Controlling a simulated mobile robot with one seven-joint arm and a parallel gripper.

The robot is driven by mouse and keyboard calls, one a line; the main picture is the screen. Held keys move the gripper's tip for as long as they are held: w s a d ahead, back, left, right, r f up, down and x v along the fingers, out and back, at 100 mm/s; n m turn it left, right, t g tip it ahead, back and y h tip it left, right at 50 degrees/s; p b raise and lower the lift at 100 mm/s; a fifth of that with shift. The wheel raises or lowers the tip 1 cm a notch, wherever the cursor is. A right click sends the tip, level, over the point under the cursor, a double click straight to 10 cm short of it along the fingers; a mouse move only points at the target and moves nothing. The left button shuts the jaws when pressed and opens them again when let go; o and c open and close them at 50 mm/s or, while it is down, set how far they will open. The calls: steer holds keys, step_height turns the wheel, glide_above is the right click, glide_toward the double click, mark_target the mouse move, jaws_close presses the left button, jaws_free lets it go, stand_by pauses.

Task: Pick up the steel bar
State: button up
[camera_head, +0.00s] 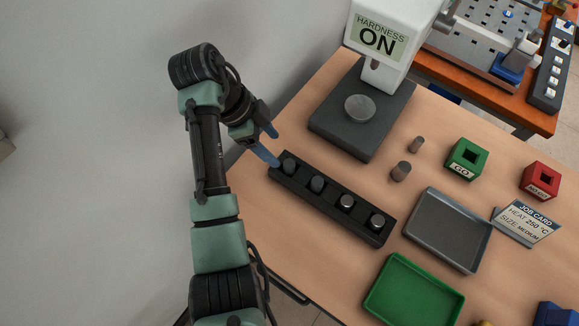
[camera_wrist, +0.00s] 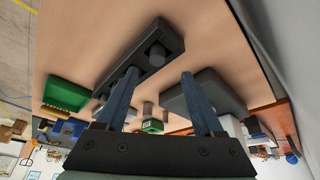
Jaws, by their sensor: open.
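I cannot tell which one is the steel bar. My gripper (camera_head: 274,146) is open and empty, its blue fingers beside and above the rack's upper-left end. The wrist view shows the rack (camera_wrist: 172,36) and a cylinder in it (camera_wrist: 157,54) beyond the spread fingertips (camera_wrist: 159,74).
The hardness tester (camera_head: 368,118) showing ON stands behind the rack, with a round disc on its base. A grey tray (camera_head: 447,231), a green tray (camera_head: 413,292), a green GO box (camera_head: 467,160), a red box (camera_head: 540,181) and a job card (camera_head: 526,222) lie to the right.

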mark_target(289, 163)
steer(key=shift+x, duration=1.05)
steer(key=shift+s+d+f+p, duration=0.1)
steer(key=shift+d+f+p, duration=0.2)
steer(key=shift+f+p, duration=0.15)
steer(key=x, duration=0.4)
steer(key=shift+s+d+f+p, duration=0.15)
steer(key=shift+f+p, duration=0.05)
steer(key=shift+p, duration=0.15)
jaws_close()
